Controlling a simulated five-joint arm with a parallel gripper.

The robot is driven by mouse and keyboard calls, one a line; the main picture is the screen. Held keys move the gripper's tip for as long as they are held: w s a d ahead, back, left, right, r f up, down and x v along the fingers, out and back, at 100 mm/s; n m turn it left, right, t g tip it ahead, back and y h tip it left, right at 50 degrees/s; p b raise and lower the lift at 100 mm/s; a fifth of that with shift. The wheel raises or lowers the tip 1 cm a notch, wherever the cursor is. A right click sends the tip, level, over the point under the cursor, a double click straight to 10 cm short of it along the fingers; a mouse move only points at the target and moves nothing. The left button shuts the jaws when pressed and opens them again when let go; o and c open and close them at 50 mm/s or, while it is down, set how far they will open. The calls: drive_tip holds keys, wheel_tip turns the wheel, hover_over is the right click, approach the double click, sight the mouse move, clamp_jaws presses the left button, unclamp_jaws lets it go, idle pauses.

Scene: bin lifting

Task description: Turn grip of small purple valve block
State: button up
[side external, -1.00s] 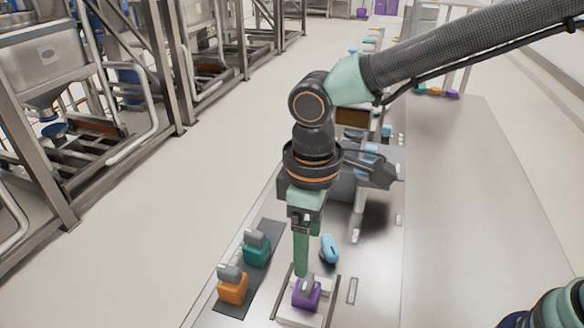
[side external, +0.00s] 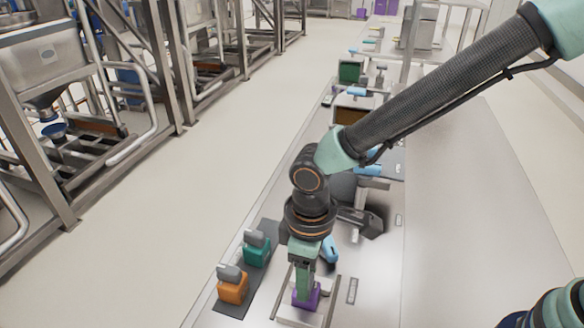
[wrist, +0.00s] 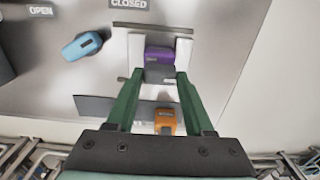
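The small purple valve block (side external: 311,299) sits on a white fixture between two dark rails. It also shows in the wrist view (wrist: 158,54), with its grey grip (wrist: 160,73) on the near side. My gripper (wrist: 161,78) is down at the block, pointing downward. Its two green fingers are spread, one on each side of the grey grip. I cannot tell whether either finger touches the grip. In the side view my gripper (side external: 303,296) hides the grip and part of the block.
An orange block (side external: 233,289) and a teal block (side external: 257,251), each with a grey grip, stand on a dark mat to the left. A light blue handle (side external: 330,249) lies just behind my gripper. OPEN and CLOSED labels show in the wrist view.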

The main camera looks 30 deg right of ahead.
clamp_jaws()
drive_tip(key=shift+n, duration=0.5)
drive_tip(key=n, duration=0.3)
drive_tip(key=shift+n, duration=0.3)
drive_tip(key=n, duration=0.9)
drive_tip(key=shift+d, duration=0.1)
drive_tip(key=shift+n, duration=2.2)
